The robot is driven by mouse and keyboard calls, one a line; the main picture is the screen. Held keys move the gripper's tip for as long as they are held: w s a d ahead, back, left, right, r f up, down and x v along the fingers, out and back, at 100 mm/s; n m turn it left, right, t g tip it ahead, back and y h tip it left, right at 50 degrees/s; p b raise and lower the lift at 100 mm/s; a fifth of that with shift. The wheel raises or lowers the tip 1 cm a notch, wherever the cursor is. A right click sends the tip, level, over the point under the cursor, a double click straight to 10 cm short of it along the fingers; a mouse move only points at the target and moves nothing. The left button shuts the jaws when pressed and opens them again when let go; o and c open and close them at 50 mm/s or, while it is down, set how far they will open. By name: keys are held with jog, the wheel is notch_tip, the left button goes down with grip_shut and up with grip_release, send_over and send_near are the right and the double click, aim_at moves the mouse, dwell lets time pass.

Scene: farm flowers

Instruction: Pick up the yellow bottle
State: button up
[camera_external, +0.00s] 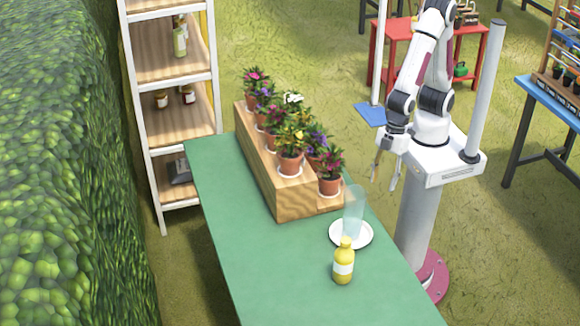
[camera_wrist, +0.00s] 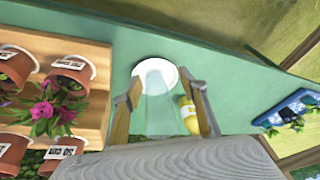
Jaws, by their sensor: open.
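The yellow bottle (camera_external: 344,262) stands upright on the green table, near the front edge in the external view. It has a white label. In the wrist view the bottle (camera_wrist: 189,116) is partly hidden behind the right finger. My gripper (camera_external: 384,174) is open and empty, beside the table's right edge and away from the bottle. In the wrist view the two fingers of my gripper (camera_wrist: 166,92) are spread, with a clear glass (camera_wrist: 157,82) on a white plate (camera_wrist: 142,70) seen between them.
The white plate (camera_external: 338,238) and clear glass (camera_external: 353,208) stand just behind the bottle. A wooden planter (camera_external: 292,205) with several potted flowers fills the table's middle. The green table (camera_external: 260,275) is clear to the left of the bottle. A shelf (camera_external: 165,68) stands behind.

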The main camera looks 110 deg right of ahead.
jog(key=w+a+f+t+y, duration=0.15)
jog(key=w+a+f, duration=0.25)
jog(key=a+f, duration=0.4)
jog(key=t+y, duration=0.3)
jog(key=t, duration=0.5)
send_near(349, 238)
jog(key=x, duration=0.3)
jog(key=shift+w+a+f, duration=0.15)
jog(key=shift+w+a, duration=0.1)
jog(key=shift+w, duration=0.05)
jog(key=shift+x, duration=1.25)
jog(key=shift+f, duration=0.1)
jog(key=shift+x, duration=2.6)
jog(key=shift+d+f, duration=0.15)
